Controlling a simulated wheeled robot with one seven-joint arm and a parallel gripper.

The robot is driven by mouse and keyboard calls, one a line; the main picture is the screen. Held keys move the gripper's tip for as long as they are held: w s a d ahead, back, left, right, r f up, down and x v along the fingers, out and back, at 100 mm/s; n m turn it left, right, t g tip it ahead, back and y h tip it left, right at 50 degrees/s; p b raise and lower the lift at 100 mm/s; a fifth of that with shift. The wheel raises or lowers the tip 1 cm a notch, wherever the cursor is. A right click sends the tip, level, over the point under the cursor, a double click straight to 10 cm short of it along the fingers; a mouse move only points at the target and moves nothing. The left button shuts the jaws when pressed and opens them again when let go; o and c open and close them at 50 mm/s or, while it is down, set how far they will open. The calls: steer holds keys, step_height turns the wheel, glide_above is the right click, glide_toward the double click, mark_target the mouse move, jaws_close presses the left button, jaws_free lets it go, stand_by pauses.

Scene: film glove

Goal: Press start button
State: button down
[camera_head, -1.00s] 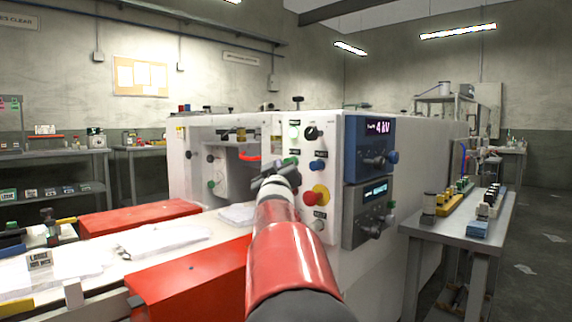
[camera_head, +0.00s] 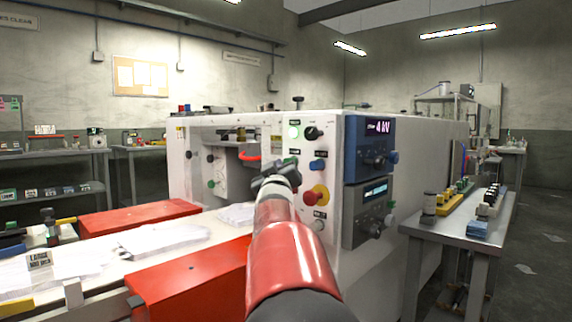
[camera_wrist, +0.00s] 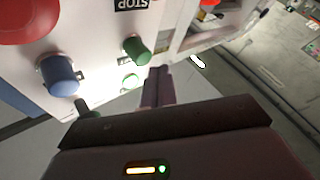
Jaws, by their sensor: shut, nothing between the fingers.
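The white machine's control panel (camera_head: 335,150) faces me. In the wrist view, which is upside down, a green button (camera_wrist: 137,50) stands out from it. I take it for the start button, but its label is not readable. My gripper (camera_wrist: 160,70) is shut and empty, its fingertips just below and right of the green button in that view; I cannot tell whether they touch the panel.
An upside-down STOP label (camera_wrist: 135,4) shows. Red covers (camera_head: 190,280) and a white bed lie left.

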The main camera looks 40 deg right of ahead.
steer(key=shift+d, duration=0.15)
steer(key=shift+d, duration=0.3)
steer(key=shift+w+d+b, duration=0.1)
steer(key=shift+d+b, duration=0.3)
stand_by(0.6)
steer(key=shift+a, duration=0.85)
steer(key=shift+a, duration=0.1)
steer(key=shift+s+a+p, duration=0.15)
steer(key=shift+a+p, duration=0.25)
steer(key=shift+a, duration=0.8)
steer(key=shift+s+a+p, duration=0.15)
steer(key=shift+a+p, duration=0.25)
steer(key=shift+a, duration=0.8)
